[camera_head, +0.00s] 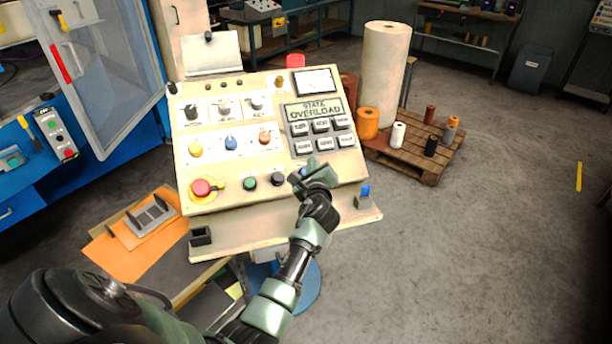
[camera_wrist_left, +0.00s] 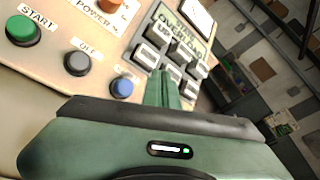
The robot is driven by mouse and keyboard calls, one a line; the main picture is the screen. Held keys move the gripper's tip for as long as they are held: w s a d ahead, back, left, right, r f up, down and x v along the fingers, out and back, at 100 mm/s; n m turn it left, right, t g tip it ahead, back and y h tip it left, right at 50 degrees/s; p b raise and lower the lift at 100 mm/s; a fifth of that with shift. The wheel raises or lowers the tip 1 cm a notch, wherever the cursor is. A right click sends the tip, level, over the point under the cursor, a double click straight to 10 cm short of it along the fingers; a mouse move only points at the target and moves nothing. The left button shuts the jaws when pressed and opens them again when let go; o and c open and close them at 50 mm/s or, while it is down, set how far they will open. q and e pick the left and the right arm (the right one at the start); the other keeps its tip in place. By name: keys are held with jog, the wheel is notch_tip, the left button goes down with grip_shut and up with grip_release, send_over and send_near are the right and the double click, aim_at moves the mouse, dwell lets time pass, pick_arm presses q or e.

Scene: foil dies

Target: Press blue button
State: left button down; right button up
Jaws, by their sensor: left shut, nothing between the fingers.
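A beige slanted control panel (camera_head: 228,165) stands in front of me. Its blue button (camera_wrist_left: 122,87) shows in the left wrist view, at the end of a row with a green START button (camera_wrist_left: 22,30) and a grey OFF button (camera_wrist_left: 77,65). In the head view the blue button (camera_head: 303,172) is mostly hidden by my gripper. My left gripper (camera_head: 310,164) is shut and empty over the panel's lower right part. In the left wrist view its fingers (camera_wrist_left: 166,88) are just right of the blue button, seemingly apart from it. My right gripper is not in view.
A red emergency knob (camera_head: 201,188) sits on the panel's lower left. A blue item (camera_head: 364,190) stands on the ledge at right. A pallet (camera_head: 403,157) with spools lies behind; the right floor is mostly clear.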

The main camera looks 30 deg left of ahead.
pick_arm(q)
jog(key=w+a+f+b, duration=0.2)
jog(key=a+f+b, duration=0.1)
jog(key=f+b, duration=0.3)
jog(key=shift+w, duration=0.35)
jog(key=shift+a, duration=0.1)
jog(key=shift+f, duration=0.1)
dwell(1.6)
jog(key=shift+w+a+f, duration=0.15)
jog(key=shift+a+f, duration=0.05)
jog(key=shift+f, duration=0.05)
